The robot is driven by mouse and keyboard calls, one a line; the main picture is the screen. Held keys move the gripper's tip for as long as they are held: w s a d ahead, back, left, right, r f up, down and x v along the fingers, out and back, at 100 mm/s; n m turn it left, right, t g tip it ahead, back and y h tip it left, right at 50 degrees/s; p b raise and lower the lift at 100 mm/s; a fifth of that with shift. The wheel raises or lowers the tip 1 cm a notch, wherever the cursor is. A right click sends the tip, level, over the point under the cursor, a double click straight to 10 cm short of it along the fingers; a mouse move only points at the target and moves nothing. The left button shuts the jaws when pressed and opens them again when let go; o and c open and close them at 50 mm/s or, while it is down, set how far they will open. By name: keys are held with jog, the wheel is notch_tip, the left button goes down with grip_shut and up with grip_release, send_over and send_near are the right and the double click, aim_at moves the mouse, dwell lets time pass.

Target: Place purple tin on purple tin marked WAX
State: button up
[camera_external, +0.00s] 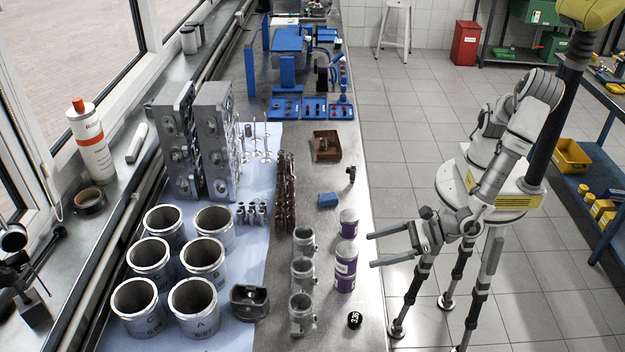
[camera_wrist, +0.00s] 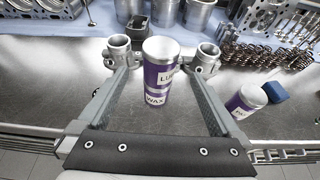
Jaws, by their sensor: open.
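A purple tin (camera_wrist: 162,72) with a silver lid and a label starting "LU" stands upright on the purple tin marked WAX (camera_wrist: 154,100) in the wrist view. In the external view the two show as one tall purple column (camera_external: 345,268) near the bench's right edge. My gripper (camera_external: 372,250) is open and empty, its fingertips just right of this column and apart from it. In the wrist view the stack appears between the fingers of my gripper (camera_wrist: 160,75). Another purple tin (camera_external: 348,223) stands farther back; its label is partly readable in the wrist view (camera_wrist: 244,101).
A blue block (camera_external: 327,200) lies by the separate tin. Silver pistons (camera_external: 303,271) stand left of the stack, and a round black object (camera_external: 354,320) lies in front. Large cylinder liners (camera_external: 198,308) are farther left.

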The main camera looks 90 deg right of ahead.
jog(key=d+r+m+g+h, duration=0.2)
jog(key=d+r+m, duration=0.3)
jog(key=d, duration=0.4)
jog(key=s+d+r+m+g+h, duration=0.1)
jog(key=d+r+m+g+h, duration=0.15)
jog(key=d+m, duration=0.5)
jog(key=d+r+m+g+h, duration=0.15)
jog(key=d+r+m, duration=0.3)
jog(key=d, duration=0.55)
jog(key=s+d+r+m+g+y, duration=0.1)
jog(key=s+d+r+m+y, duration=0.2)
jog(key=s+d+m, duration=0.3)
jog(key=s+d+r+m+g+y, duration=0.1)
jog(key=s+d+r+m+y, duration=0.2)
jog(key=s+m, duration=0.8)
jog(key=d+r+m, duration=0.2)
jog(key=d, duration=0.1)
jog(key=shift+d, duration=0.25)
